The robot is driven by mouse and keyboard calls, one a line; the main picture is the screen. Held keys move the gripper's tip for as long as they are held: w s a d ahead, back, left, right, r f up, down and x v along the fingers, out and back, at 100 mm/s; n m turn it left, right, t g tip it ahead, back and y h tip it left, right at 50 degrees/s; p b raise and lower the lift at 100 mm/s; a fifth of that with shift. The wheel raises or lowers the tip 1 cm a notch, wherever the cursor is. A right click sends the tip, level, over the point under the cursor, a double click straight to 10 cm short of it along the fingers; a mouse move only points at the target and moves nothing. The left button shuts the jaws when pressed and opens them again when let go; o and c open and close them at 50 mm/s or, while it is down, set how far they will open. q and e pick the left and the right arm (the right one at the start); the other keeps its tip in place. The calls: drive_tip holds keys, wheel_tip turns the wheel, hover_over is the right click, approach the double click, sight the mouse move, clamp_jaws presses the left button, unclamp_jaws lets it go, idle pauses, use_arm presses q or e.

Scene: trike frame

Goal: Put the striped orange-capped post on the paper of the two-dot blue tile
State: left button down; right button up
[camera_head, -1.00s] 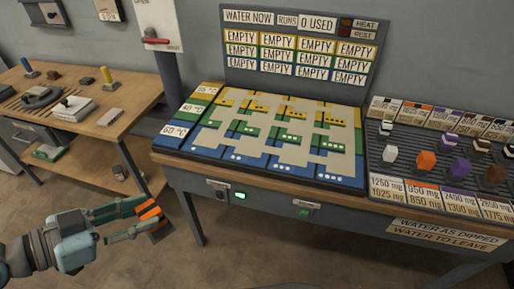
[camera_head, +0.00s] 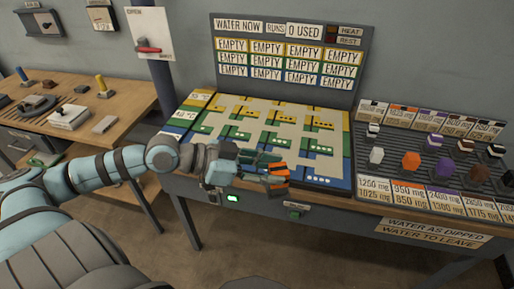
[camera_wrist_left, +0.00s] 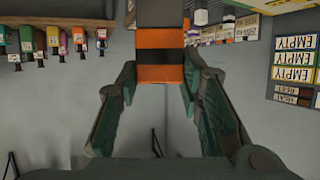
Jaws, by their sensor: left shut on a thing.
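My left gripper (camera_head: 268,174) is shut on the striped orange-capped post (camera_head: 276,180), which shows orange and dark bands. In the left wrist view the banded post (camera_wrist_left: 160,57) sits between the two fingers, and its far end is cut off by the top edge. In the head view the gripper and post are over the front edge of the tile board (camera_head: 333,133). They cover part of the blue front row, so the two-dot blue tile cannot be made out. The four-dot blue tile (camera_head: 318,180) shows to the right of the post. My right gripper is not in view.
A dark ribbed rack (camera_head: 440,142) with white, orange, purple and brown blocks stands right of the board. A sign panel (camera_head: 287,52) rises behind the board. A wooden bench (camera_head: 128,98) with tools stands at left, with a floor gap between it and the board's table.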

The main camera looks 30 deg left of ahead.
use_arm(q)
drive_tip(key=w+a+r+n+t+y+p, duration=0.2)
drive_tip(key=w+a+r+n+y+p, duration=0.25)
drive_tip(key=w+a, duration=0.4)
drive_tip(key=w+a+r+n+t+y+p, duration=0.2)
drive_tip(key=w+a+r+n+y+p, duration=0.3)
drive_tip(key=a, duration=0.7)
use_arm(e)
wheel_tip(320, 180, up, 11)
use_arm(q)
drive_tip(key=shift+m+h, duration=0.25)
drive_tip(key=shift+m, duration=0.1)
drive_tip(key=f+b, duration=0.2)
drive_tip(key=f, duration=0.5)
drive_tip(key=f+b, duration=0.2)
drive_tip(key=f, duration=0.5)
drive_tip(key=w+f+b, duration=0.1)
drive_tip(key=f+b, duration=0.1)
drive_tip(key=f, duration=0.5)
drive_tip(key=shift+a, duration=0.3)
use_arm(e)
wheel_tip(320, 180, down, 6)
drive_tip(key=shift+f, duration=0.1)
use_arm(q)
drive_tip(key=c, duration=1.5)
unclamp_jaws()
drive_tip(key=shift+f, duration=0.15)
drive_tip(key=o, duration=0.4)
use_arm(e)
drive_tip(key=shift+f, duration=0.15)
